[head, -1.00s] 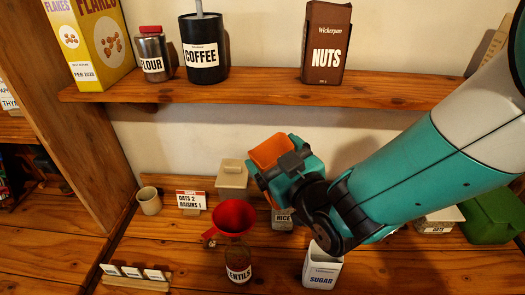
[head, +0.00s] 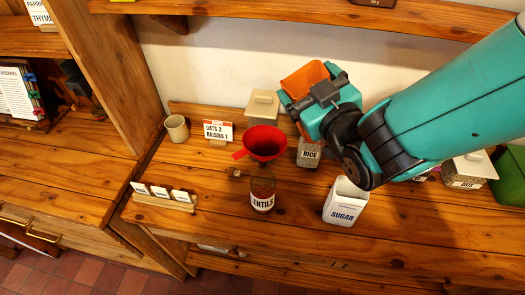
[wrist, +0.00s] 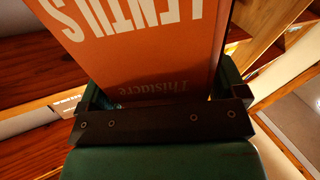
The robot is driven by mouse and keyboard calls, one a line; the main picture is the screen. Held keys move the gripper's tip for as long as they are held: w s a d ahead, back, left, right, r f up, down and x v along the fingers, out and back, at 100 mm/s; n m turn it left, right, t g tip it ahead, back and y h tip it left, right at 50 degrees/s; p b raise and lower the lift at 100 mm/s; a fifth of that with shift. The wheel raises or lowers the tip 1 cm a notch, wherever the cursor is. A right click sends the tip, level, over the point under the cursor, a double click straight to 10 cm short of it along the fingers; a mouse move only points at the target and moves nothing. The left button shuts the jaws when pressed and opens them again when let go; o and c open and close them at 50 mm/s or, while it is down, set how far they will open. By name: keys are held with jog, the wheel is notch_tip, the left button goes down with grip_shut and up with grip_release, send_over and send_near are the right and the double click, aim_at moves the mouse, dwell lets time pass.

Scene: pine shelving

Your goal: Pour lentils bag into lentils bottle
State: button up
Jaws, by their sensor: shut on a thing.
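The orange lentils bag (head: 303,80) is in my gripper (head: 318,97), above and behind the counter's jars, right of the funnel. In the wrist view the bag (wrist: 140,40) fills the space between the jaws of my gripper (wrist: 160,112), its LENTILS lettering upside down in the picture. My gripper is shut on it. The lentils bottle (head: 262,190) is a clear jar on the counter with a partly covered label. A red funnel (head: 265,142) sits in its mouth. The bag is apart from the funnel, and its opening cannot be made out.
A white sugar container (head: 345,205) stands right of the bottle, and a rice jar (head: 308,153) behind it. A lidded canister (head: 262,106), a cup (head: 176,128), a card reading OATS 2 RAISINS 1 (head: 218,131) and a tag rack (head: 163,198) stand nearby. An upper shelf (head: 300,10) runs above.

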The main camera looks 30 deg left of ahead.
jog(key=shift+f, duration=0.15)
dwell(0.4)
jog(key=shift+f+n+b, duration=0.35)
jog(key=shift+f+n, duration=0.05)
jog(key=shift+f, duration=0.25)
jog(key=shift+f+n+b, duration=0.4)
jog(key=shift+f+n+b, duration=0.3)
jog(key=shift+f+n, duration=0.1)
jog(key=shift+s+a+f+n+b, duration=0.45)
jog(key=shift+n+b, duration=0.35)
jog(key=shift+b, duration=1.15)
